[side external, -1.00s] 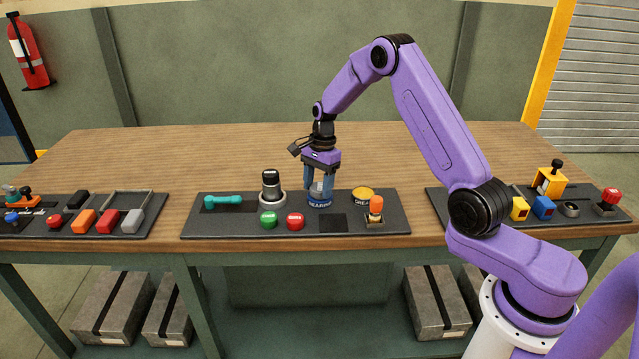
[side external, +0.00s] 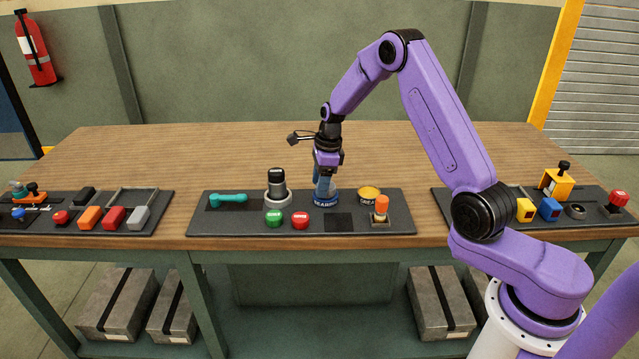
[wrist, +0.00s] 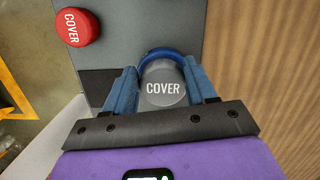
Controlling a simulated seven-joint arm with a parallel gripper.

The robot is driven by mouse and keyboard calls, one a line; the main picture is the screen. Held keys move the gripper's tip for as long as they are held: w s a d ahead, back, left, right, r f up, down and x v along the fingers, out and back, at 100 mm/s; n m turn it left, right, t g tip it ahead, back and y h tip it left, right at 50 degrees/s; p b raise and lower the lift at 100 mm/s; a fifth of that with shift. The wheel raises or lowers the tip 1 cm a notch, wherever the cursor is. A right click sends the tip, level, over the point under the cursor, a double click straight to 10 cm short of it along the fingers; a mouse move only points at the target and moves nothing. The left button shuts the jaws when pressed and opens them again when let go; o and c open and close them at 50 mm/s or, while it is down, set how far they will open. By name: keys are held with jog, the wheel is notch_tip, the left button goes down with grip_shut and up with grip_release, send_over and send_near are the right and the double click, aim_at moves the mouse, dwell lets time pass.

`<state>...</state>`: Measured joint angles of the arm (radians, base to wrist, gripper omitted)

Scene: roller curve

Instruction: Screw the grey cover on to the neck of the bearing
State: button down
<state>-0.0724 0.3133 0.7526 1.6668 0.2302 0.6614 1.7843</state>
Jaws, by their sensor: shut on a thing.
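The grey cover (wrist: 165,88), a round disc lettered "COVER", sits between the two blue fingers of my gripper (wrist: 164,84) in the wrist view. The fingers are shut on its sides. The blue bearing (side external: 325,202) stands on the middle mat, directly under my gripper (side external: 325,190). A blue rim of the bearing (wrist: 163,52) shows beyond the cover in the wrist view. The cover is at the top of the bearing. The neck is hidden, so I cannot tell how the threads sit.
On the dark mat (side external: 230,224) are a red cover (side external: 300,220), a green cover (side external: 274,218), a black-topped grey post (side external: 277,185), a teal tool (side external: 229,199), a yellow grease tin (side external: 369,193) and an orange-handled item (side external: 381,207). The table behind is clear.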

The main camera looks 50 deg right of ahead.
jog(key=shift+s+d+m, duration=0.45)
jog(key=shift+d+m, duration=0.3)
jog(key=shift+m, duration=0.05)
jog(key=shift+f, duration=0.1)
jog(key=shift+c, duration=1.3)
grip_release()
jog(key=shift+w+a, duration=0.1)
jog(key=shift+a, duration=0.1)
jog(key=shift+c, duration=0.6)
jog(key=n, duration=0.6)
jog(key=shift+g, duration=0.4)
jog(key=shift+n, duration=0.8)
